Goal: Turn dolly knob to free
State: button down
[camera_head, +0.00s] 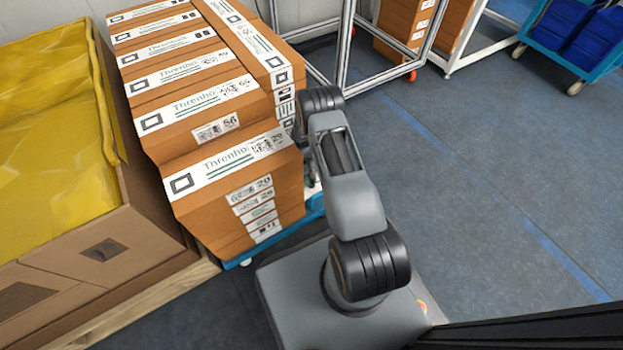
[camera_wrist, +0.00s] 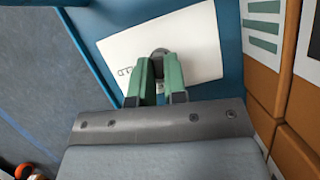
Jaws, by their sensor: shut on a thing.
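In the wrist view the dolly knob (camera_wrist: 160,53) is a small dark round piece on a white label plate (camera_wrist: 203,48) on the blue dolly (camera_wrist: 229,35). The green fingers of my gripper (camera_wrist: 158,72) are shut on the knob, which shows between and just beyond their tips. A dark mark shows on the plate left of the fingers. Which way the knob points is hidden.
Brown boxes (camera_head: 215,105) are stacked high on the dolly, close beside my arm. A large carton with yellow lining (camera_head: 50,110) stands to the left. The blue-grey floor (camera_head: 490,170) to the right is clear.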

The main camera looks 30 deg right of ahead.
jog(key=shift+a+n+h, duration=0.1)
jog(key=shift+n+h, duration=0.2)
jog(key=shift+n, duration=0.7)
jog(key=shift+s, duration=0.1)
jog(key=c, duration=1.2)
grip_release()
jog(key=shift+o, duration=0.2)
jog(key=p+v, duration=0.3)
jog(key=v, duration=0.4)
jog(key=shift+r, duration=0.2)
